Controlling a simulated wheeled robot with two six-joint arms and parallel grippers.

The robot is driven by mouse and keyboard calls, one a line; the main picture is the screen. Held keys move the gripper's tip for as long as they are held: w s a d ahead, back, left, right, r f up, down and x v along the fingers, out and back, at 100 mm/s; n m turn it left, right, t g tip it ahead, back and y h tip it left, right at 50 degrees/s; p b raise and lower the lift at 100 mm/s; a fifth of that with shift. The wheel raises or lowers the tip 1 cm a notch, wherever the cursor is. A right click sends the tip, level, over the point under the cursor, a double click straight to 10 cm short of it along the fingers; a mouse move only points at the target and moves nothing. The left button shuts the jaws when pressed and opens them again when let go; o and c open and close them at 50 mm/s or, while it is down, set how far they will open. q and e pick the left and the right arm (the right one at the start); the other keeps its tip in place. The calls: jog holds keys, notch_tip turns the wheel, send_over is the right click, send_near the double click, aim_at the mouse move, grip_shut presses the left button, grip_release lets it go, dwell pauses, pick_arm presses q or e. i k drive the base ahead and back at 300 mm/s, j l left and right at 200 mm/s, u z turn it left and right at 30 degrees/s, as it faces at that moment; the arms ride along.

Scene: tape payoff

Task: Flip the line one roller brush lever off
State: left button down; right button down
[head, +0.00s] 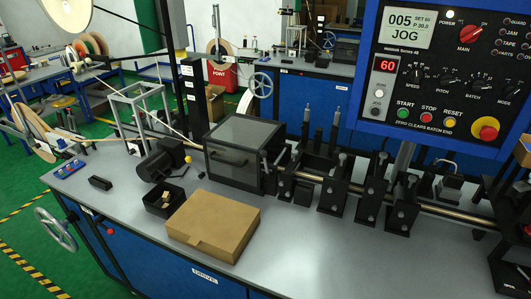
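I cannot single out the line one roller brush lever, since no readable label marks it. Upright dark posts with light tips (336,118) stand on the black roller brackets (334,190) along the steel shaft (440,210) on the near bench. A small blue box with red-topped controls (69,169) sits at the bench's left end; its control positions are too small to read. Neither of my grippers shows in the head view.
A blue control panel (445,140) reading JOG hangs at upper right. A dark clear-sided box (240,150), a cardboard box (213,224) and a black bin (163,202) stand on the grey bench (330,255). The bench front right of the cardboard box is clear.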

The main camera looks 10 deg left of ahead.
aim_at(188, 158)
jog(key=k+u, duration=0.1)
jog(key=u, duration=0.65)
